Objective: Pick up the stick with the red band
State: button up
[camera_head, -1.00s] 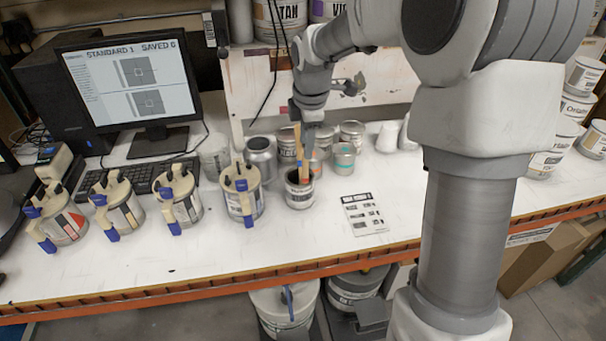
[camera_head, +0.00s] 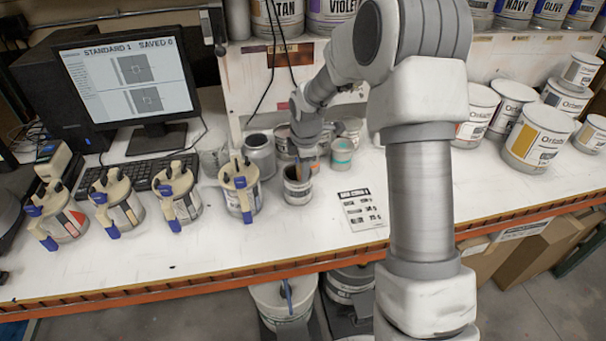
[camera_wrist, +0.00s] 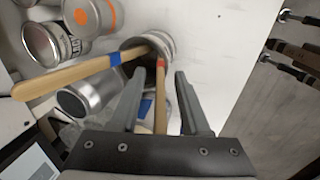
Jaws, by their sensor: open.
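A small open metal can (camera_head: 297,190) stands on the bench, and its rim shows in the wrist view (camera_wrist: 165,42). Two wooden sticks lean out of it. The stick with the red band (camera_wrist: 160,95) runs between my gripper's fingers, its red band near the can's mouth. The other stick (camera_wrist: 65,77) has a blue band and leans out to the left, outside the left finger. My gripper (camera_wrist: 160,76) is open around the red-banded stick, with a gap visible on both sides. In the head view, my gripper and wrist largely hide the sticks.
Open metal cans (camera_wrist: 92,92) crowd close to the left in the wrist view. Several lidded canisters with blue handles (camera_head: 240,192) stand left of the can in the head view. A printed card (camera_head: 362,209) lies to the right, with clear bench around it.

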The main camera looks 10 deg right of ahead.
grip_shut()
dwell(0.6)
